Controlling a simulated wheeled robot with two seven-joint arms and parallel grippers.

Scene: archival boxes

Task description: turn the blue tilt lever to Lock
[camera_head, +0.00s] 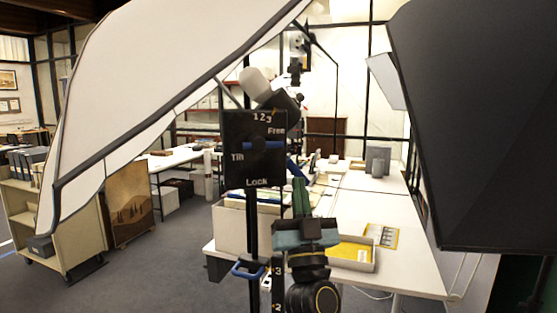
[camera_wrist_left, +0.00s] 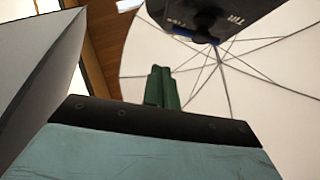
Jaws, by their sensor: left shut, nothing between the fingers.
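My left gripper (camera_head: 299,182) points upward just right of the panel's lower right corner. Its green fingers are together and empty; I cannot tell whether they are nearer or farther than the panel. In the left wrist view the shut fingers (camera_wrist_left: 162,70) stand apart in the picture from the dark panel (camera_wrist_left: 212,22) at the upper right.
A large white umbrella or reflector (camera_head: 140,85) fills the upper left. A big black softbox (camera_head: 475,125) fills the right. A white table (camera_head: 395,275) with trays and papers lies behind my gripper. A blue handle (camera_head: 248,271) sits lower on the post. A cart (camera_head: 70,222) stands left.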

